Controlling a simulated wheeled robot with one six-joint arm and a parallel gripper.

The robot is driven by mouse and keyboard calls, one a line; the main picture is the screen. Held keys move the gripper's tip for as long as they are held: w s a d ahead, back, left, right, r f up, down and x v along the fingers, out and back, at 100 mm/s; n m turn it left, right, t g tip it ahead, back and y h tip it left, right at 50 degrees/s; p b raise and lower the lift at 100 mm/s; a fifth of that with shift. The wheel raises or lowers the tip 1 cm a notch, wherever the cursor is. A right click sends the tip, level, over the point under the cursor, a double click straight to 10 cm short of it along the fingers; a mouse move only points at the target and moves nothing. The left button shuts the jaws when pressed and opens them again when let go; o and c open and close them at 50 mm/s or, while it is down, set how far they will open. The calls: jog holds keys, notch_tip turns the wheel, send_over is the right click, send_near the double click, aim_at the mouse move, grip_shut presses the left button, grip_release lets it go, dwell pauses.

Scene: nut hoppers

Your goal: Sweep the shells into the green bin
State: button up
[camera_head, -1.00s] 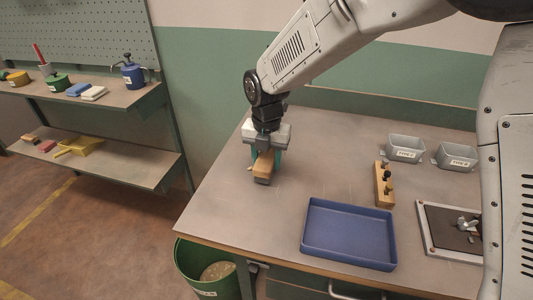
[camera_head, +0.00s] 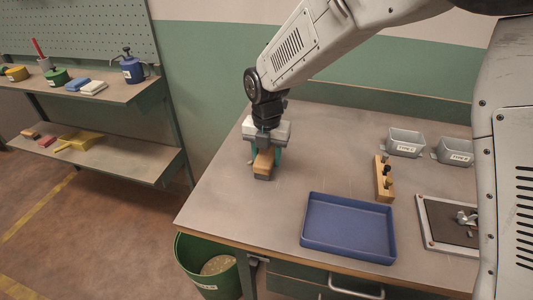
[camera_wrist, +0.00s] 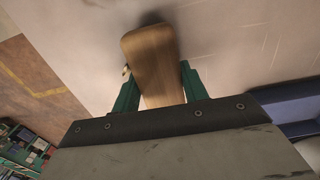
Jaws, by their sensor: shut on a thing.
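My gripper (camera_head: 264,160) is over the left part of the workbench, pointing down. It is shut on a wooden brush (camera_head: 263,163), whose block sits between the teal fingers and meets or nearly meets the bench top. The brush's wooden back (camera_wrist: 152,60) fills the middle of the wrist view. A small tan bit, perhaps a shell (camera_wrist: 126,71), shows just left of the brush. Other shells cannot be made out on the bench. The green bin (camera_head: 207,270) stands on the floor below the bench's front left edge, with pale tan material (camera_head: 217,265) inside.
A blue tray (camera_head: 349,229) lies on the bench (camera_head: 225,195) right of my gripper. Beyond it are a wooden block with pegs (camera_head: 384,180), two grey hoppers (camera_head: 405,143) and a framed dark plate (camera_head: 448,225). The bench's front left is clear. Shelves (camera_head: 120,155) stand at left.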

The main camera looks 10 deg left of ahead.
jog(key=shift+a+f, duration=0.1)
jog(key=shift+w+a, duration=0.25)
jog(key=shift+a, duration=2.2)
jog(key=shift+w+a, duration=0.25)
jog(key=shift+a, duration=2.15)
jog(key=shift+w+a, duration=0.25)
jog(key=shift+a, duration=2.2)
notch_tip(320, 180, up, 7)
